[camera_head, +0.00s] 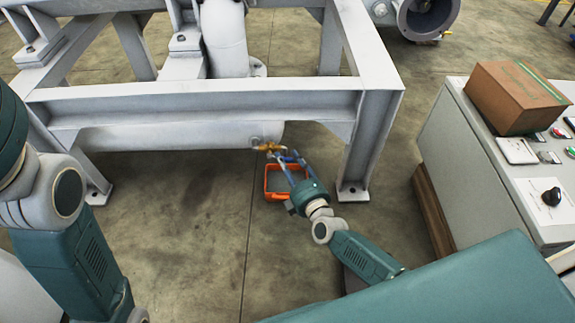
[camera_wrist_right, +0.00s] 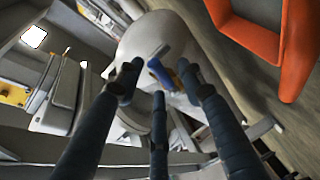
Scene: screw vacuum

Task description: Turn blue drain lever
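The blue drain lever (camera_wrist_right: 161,76) shows in the right wrist view, close to the fingertips. In the head view it is hard to separate from the bluish fingers. The brass drain valve (camera_head: 267,147) sits under the end of the white pipe (camera_head: 190,136). My right gripper (camera_head: 281,156) reaches up to the valve. In the right wrist view its three dark fingers (camera_wrist_right: 158,75) are spread, with the lever between the tips; contact cannot be told. My left arm shows at the left of the head view, but its gripper is out of frame.
A white steel frame (camera_head: 215,100) surrounds the pipe. A control cabinet (camera_head: 452,165) with a cardboard box (camera_head: 513,97) stands at the right.

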